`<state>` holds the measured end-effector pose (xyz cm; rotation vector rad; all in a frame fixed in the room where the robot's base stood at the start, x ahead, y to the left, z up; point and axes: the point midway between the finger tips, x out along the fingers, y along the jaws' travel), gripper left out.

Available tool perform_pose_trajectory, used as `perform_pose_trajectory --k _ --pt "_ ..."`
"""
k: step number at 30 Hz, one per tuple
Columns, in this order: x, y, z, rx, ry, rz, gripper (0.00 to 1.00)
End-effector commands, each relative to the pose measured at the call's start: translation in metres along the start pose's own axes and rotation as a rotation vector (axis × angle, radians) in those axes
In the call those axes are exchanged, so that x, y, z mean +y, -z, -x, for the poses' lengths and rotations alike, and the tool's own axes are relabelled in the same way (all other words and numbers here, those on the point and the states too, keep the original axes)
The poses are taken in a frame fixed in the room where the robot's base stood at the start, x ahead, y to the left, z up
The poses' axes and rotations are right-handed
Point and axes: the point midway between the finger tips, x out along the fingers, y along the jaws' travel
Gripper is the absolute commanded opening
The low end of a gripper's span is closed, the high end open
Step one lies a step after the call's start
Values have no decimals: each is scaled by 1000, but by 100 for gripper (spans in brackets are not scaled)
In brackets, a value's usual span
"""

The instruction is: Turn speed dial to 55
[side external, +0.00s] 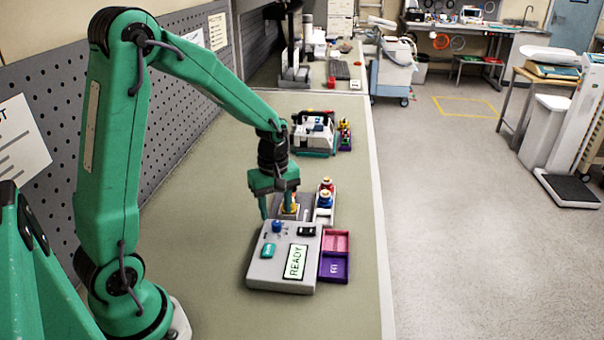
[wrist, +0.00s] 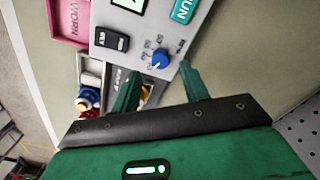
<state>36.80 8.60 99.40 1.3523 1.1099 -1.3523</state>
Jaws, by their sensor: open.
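The grey pump box (side external: 268,272) lies on the bench below my gripper, with a lit READY screen (side external: 296,262) and a teal RUN button (side external: 268,250). The blue speed dial (side external: 277,226) sits at its far edge; it also shows in the wrist view (wrist: 160,58), with small scale marks beside it, too small to read surely. My gripper (side external: 276,212) is open and empty, close to the dial. In the wrist view its fingertips (wrist: 160,68) are spread on either side, with the dial just beyond them. I cannot tell the exact dial setting or any contact.
A black switch (wrist: 110,40) is on the pump face beside the dial. A pink tray (side external: 336,241) and a purple tray (side external: 334,268) adjoin the pump's right side. Blue- and red-topped parts (side external: 325,197) stand behind it. The bench left of the pump is clear.

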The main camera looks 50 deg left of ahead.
Motion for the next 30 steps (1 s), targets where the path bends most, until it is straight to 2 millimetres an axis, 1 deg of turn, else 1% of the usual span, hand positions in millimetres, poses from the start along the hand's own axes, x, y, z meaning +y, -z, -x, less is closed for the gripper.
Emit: perform_pose_trajectory --k 1,3,9,14,22,23,27,29,30 --pt "-1 0 -8 -2 4 0 45" --pt "-1 0 -16 -2 4 0 45" --pt "-1 0 -34 -1 3 0 45" --pt "0 0 -40 0 0 0 45" --pt "0 0 -41 0 0 -1 45" --pt "0 0 -41 0 0 -1 41" --pt "0 0 -41 0 0 -1 14" --pt "0 0 -41 0 0 0 2" --pt "0 0 -41 0 0 0 0"
